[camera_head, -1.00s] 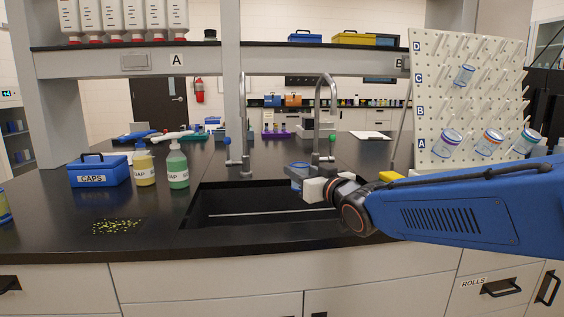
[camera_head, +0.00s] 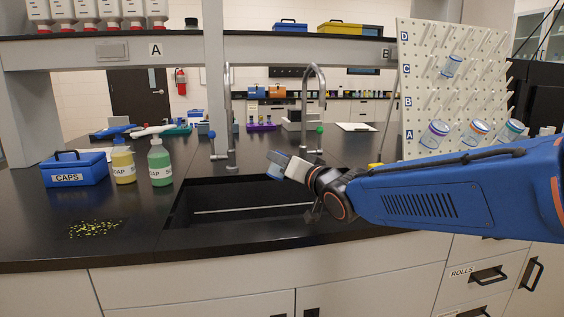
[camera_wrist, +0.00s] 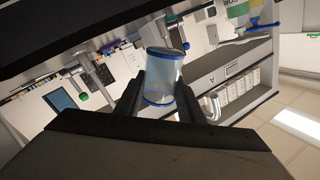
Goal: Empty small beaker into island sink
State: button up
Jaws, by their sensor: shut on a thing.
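My gripper (camera_head: 288,166) is shut on a small clear beaker (camera_wrist: 164,78) with blue bands at both ends. In the wrist view the beaker sits between the two dark fingers. In the head view only a small bluish part of it shows at the gripper's end, and it looks tilted. I cannot tell what is inside. The gripper is over the back right part of the island sink (camera_head: 180,213), a dark rectangular basin in the black counter, with a pale line along its inside.
Two tall taps (camera_head: 230,120) stand behind the sink. Two soap bottles (camera_head: 161,165) and a blue CAPS box (camera_head: 75,170) are left of it, near yellow bits (camera_head: 95,229). A pegboard (camera_head: 425,105) with glassware stands at right. A shelf (camera_head: 120,50) spans above.

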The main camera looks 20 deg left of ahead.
jog(key=m, duration=0.5)
jog(key=shift+m, duration=0.3)
jog(key=m, duration=0.4)
jog(key=shift+f, duration=0.1)
jog(key=m, duration=1)
jog(key=shift+f, duration=0.1)
dwell(1.6)
